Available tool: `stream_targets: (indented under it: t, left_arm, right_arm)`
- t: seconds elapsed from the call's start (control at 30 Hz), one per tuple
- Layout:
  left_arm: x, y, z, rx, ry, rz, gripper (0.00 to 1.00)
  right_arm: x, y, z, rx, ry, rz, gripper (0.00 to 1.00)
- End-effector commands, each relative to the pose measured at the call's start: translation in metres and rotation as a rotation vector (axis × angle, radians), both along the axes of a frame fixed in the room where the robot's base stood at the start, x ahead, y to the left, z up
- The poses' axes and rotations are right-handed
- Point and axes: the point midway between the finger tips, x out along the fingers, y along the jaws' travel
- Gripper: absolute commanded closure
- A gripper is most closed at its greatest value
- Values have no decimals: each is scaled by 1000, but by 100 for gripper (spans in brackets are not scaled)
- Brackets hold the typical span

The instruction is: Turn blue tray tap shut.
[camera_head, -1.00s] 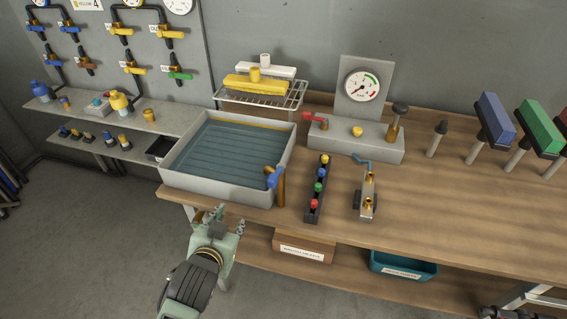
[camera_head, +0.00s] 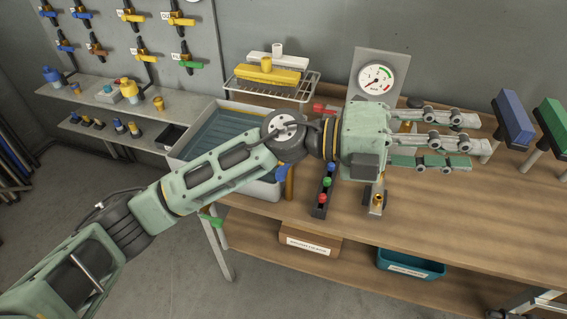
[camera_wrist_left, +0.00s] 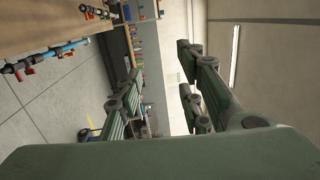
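A grey tray (camera_head: 213,108) with a blue-grey ribbed inside stands at the left end of the workbench. The blue tap (camera_head: 283,172) is at its front right corner, on a brass-coloured upright; my left arm covers part of the tray and comes right down to the tap in the picture. My left gripper (camera_head: 470,142) is well right of the tap, fingers pointing right over the bench. Its fingers are spread and empty; the left wrist view also shows them apart (camera_wrist_left: 160,100). The tap cannot be made out in the wrist view. My right gripper is not in view.
A pressure gauge (camera_head: 375,78) on a grey block stands behind my left gripper. A dark strip with coloured knobs (camera_head: 326,182) and a brass fitting (camera_head: 377,201) lie near it. Blue (camera_head: 513,117) and green (camera_head: 552,124) blocks on posts stand at right. The front bench right is clear.

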Motion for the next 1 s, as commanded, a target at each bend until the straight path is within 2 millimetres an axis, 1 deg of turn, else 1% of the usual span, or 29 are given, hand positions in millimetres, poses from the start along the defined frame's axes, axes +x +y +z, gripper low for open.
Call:
stream_targets:
  t: [0.03, 0.07, 0.1, 0.17, 0.2, 0.27, 0.3, 0.37, 0.4, 0.5, 0.6, 0.7, 0.77, 0.87, 1.0]
  left_arm:
    - [-5, -1, -21, 130, -101, -62, 66]
    - [-7, 1, -35, 210, -154, -99, 66]
    - [-6, 7, -56, 323, -218, -142, 66]
    - [3, 24, -84, 501, -308, -190, 66]
    - [14, 39, -101, 627, -361, -212, 66]
    - [35, 69, -120, 819, -429, -231, 66]
    - [51, 91, -129, 944, -463, -232, 66]
    - [75, 126, -133, 1121, -503, -220, 66]
    - [90, 148, -132, 1226, -521, -208, 66]
    - [119, 196, -122, 1436, -539, -165, 66]
    - [134, 225, -111, 1562, -539, -131, 66]
    - [139, 238, -108, 1613, -534, -119, 66]
    - [140, 240, -112, 1621, -533, -118, 66]
    - [139, 240, -125, 1619, -532, -121, 66]
    - [139, 239, -149, 1616, -531, -121, 66]
  right_arm:
    - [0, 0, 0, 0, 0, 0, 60]
    - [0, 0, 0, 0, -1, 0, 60]
    - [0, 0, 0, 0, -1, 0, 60]
    - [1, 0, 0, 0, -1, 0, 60]
    - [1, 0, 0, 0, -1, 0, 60]
    - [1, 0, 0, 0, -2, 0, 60]
    - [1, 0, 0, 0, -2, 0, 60]
    - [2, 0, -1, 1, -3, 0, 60]
    - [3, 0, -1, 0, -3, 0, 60]
    - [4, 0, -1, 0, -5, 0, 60]
    - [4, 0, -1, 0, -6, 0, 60]
    - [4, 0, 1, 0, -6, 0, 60]
    - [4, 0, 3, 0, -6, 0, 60]
    - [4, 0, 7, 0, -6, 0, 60]
    - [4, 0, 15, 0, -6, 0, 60]
